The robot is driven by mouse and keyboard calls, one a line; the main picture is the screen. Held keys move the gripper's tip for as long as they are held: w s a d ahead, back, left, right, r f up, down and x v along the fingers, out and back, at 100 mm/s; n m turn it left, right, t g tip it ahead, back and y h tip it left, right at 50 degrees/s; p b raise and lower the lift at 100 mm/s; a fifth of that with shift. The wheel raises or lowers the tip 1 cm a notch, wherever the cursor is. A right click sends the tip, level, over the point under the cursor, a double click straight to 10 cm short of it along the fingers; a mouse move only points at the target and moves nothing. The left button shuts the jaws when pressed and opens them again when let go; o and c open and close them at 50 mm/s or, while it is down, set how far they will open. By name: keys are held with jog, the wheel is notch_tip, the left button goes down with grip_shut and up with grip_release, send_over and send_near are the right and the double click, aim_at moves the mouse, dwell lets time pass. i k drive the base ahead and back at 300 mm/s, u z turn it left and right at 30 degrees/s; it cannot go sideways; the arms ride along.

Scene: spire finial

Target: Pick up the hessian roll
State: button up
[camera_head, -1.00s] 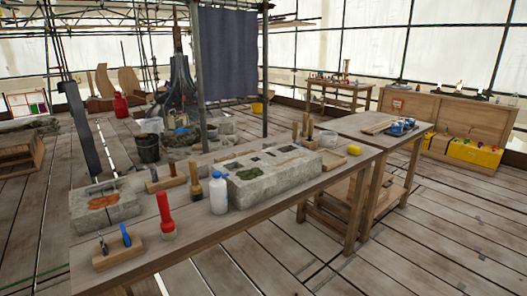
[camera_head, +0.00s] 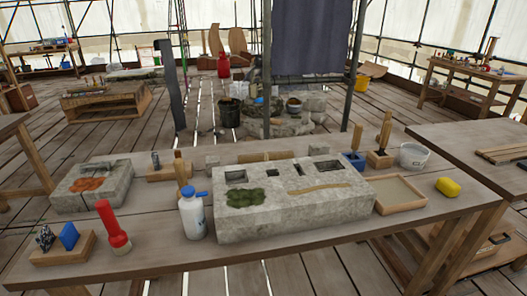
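I cannot pick out a hessian roll with certainty in this view. A thin tan strip (camera_head: 320,188) lies on top of the large grey stone block (camera_head: 290,222) on the workbench, but it is too small to tell what it is. The workbench (camera_head: 345,256) runs across the front of the view. My gripper is not in view.
The workbench holds a white bottle (camera_head: 192,218), a red torch-like tool (camera_head: 114,228), a shallow tray (camera_head: 401,207), a clear tub (camera_head: 413,155) and a yellow sponge-like item (camera_head: 447,187). Another table (camera_head: 475,137) stands close at right. Open plank floor (camera_head: 60,135) lies behind.

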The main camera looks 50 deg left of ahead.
aim_at(242, 159)
jog(key=u, duration=0.45)
jog(key=i, duration=0.85)
jog(key=u, duration=1.4)
jog(key=i, duration=0.85)
jog(key=u, duration=0.7)
